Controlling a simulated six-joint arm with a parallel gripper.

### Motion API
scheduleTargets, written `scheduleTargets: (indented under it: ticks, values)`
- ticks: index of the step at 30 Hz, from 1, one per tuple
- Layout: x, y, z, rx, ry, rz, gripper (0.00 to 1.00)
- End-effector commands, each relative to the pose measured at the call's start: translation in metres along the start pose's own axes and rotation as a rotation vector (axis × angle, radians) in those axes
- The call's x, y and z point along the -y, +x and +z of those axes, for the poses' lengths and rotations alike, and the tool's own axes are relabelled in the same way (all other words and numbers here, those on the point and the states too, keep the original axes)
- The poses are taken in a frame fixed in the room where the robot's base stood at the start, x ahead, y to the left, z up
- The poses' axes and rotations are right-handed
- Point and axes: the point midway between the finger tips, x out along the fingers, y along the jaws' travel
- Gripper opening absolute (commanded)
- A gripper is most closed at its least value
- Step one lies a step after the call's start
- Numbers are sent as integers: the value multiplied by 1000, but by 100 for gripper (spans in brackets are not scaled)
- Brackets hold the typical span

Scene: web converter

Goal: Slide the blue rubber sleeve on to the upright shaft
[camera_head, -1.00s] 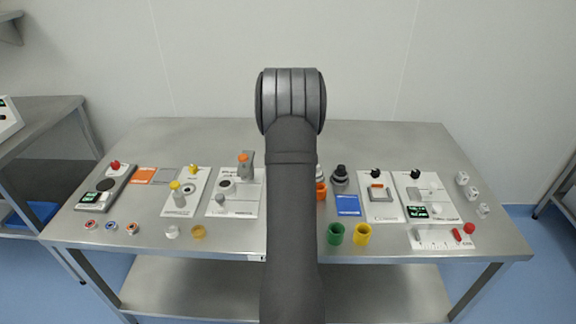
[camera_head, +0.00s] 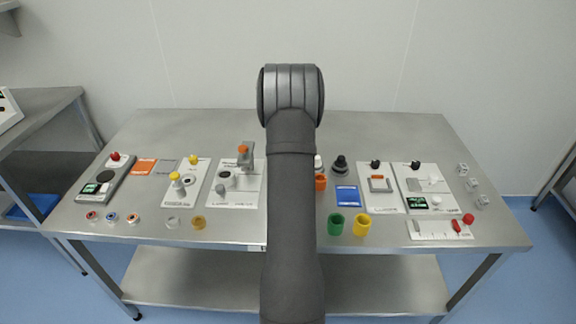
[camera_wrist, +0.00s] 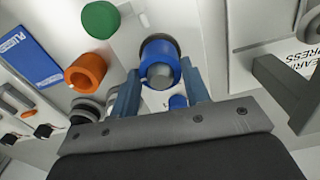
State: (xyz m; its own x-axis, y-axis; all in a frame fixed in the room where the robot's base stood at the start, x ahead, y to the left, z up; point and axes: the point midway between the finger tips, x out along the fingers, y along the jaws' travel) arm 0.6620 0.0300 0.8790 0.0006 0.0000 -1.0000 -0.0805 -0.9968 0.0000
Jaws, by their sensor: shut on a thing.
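The blue rubber sleeve (camera_wrist: 158,48) is a thick ring between the two fingers of my gripper (camera_wrist: 160,70) in the wrist view. The fingers close on it from both sides. A grey round shaft end (camera_wrist: 159,76) shows inside the sleeve's opening. I cannot tell how far along the shaft the sleeve sits. A dark ring edge shows just behind the sleeve. In the head view my own arm hides the gripper, the sleeve and the shaft.
In the wrist view an orange cup (camera_wrist: 86,72), a green cup (camera_wrist: 100,20) and a blue card (camera_wrist: 27,52) lie to the left. A grey bracket (camera_wrist: 290,90) stands at the right. A smaller blue piece (camera_wrist: 178,102) shows between the fingers.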

Motion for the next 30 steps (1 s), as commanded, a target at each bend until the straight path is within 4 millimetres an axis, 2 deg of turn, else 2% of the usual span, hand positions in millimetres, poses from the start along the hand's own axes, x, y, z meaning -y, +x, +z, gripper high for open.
scheduleTargets:
  ticks: [1, 2, 4, 6, 14, 19, 23, 30]
  values:
    - [0, 0, 0, 0, 0, 0, 23]
    - [0, 0, 0, 0, 0, 0, 44]
    - [0, 0, 0, 0, 0, 0, 58]
    - [0, 0, 0, 0, 0, 0, 68]
    - [0, -1, 0, 0, 0, 0, 68]
    - [0, -14, 0, -1, 0, 0, 68]
    - [0, -40, -1, -4, 0, -1, 68]
    - [0, -100, -1, -4, 0, -1, 68]
